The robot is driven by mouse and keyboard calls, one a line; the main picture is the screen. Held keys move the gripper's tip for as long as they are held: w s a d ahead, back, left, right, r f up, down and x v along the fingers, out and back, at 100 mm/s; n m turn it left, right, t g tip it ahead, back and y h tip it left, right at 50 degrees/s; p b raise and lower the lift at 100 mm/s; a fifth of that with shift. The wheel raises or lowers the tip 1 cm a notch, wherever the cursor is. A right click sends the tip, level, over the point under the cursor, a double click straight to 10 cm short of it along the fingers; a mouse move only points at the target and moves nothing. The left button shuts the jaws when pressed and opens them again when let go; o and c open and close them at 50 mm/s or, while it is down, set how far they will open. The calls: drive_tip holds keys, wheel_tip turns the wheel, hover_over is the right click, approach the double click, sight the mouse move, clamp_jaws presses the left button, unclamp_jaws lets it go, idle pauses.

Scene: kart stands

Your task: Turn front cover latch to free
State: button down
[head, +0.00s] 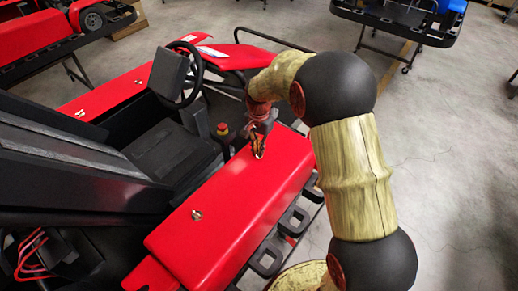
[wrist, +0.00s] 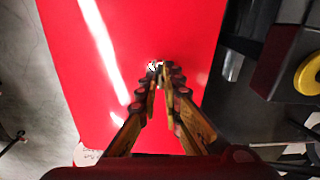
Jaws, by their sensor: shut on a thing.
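The red side cover (head: 232,208) of the kart lies below my arm, with a smooth flat top. My gripper (head: 259,152) points down at the front part of this cover. In the wrist view its fingertips (wrist: 160,70) are closed together on the small silver front latch (wrist: 152,67). The fingers hide most of the latch, so its turn angle cannot be told. A second small silver latch (head: 196,215) sits uncovered toward the rear of the same cover.
A red button on a yellow collar (head: 222,130) stands left of my gripper, near the black seat (head: 170,150). The steering wheel (head: 188,75) is farther forward. Black loops (head: 268,258) line the cover's outer side. Open floor (head: 455,170) lies to the right.

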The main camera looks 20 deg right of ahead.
drive_tip(key=n, duration=0.4)
drive_tip(key=shift+w+a, duration=0.1)
drive_tip(key=n, duration=0.4)
drive_tip(key=shift+n+b, duration=0.35)
drive_tip(key=shift+n, duration=0.05)
drive_tip(key=n, duration=0.4)
drive_tip(key=shift+a+n, duration=0.15)
drive_tip(key=shift+n, duration=1.75)
drive_tip(key=c, duration=2)
unclamp_jaws()
drive_tip(key=shift+o, duration=0.2)
